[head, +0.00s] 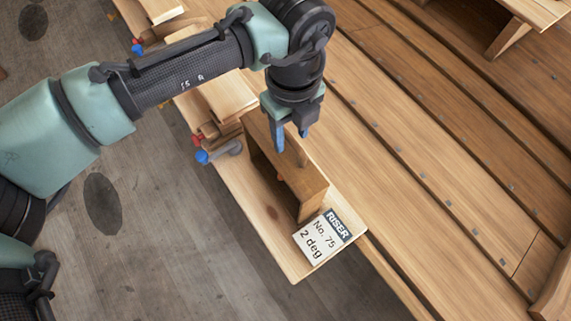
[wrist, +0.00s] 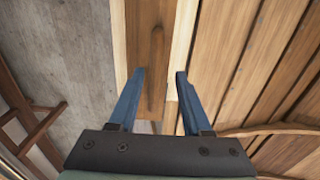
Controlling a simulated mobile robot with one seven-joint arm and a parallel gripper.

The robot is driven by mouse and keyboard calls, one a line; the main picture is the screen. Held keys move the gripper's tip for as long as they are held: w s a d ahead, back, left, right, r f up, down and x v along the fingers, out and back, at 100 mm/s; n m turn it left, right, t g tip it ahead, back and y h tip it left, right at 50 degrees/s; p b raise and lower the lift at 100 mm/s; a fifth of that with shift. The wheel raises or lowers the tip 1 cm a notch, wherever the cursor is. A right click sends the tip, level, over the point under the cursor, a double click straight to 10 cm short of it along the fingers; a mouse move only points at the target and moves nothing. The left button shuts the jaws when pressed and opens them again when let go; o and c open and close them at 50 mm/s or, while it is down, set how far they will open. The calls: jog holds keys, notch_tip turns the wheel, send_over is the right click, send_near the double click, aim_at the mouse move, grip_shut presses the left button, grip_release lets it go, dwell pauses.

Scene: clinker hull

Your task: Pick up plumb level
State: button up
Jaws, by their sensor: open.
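A brown wooden piece (head: 310,184) with a hollow side and a small orange spot stands on a pale plank; it looks to be the plumb level. In the wrist view its brown top (wrist: 143,40) with a narrow raised strip (wrist: 157,70) lies ahead between my fingertips. My gripper (head: 291,138) is above its top, pointing down, with blue fingers. The gripper also shows in the wrist view (wrist: 159,75), open with nothing held. I cannot tell the exact gap between the fingers and the wood.
A card reading "RISER No. 75 2 deg" (head: 322,237) lies at the plank's (head: 294,262) near end. Blue-ended (head: 203,156) and red-ended tools lie left of the wooden piece. Riveted hull planks (head: 430,130) spread right. Grey floor (head: 170,240) is open at left.

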aim_at(289, 148)
jog(key=shift+s+a+f+p, duration=0.1)
jog(key=shift+s+f+p, duration=0.05)
jog(key=shift+f+p, duration=0.2)
jog(key=shift+s+f+p, duration=0.15)
jog(key=shift+f+p, duration=0.6)
jog(key=shift+f, duration=1.3)
grip_shut()
jog(key=shift+r, duration=0.1)
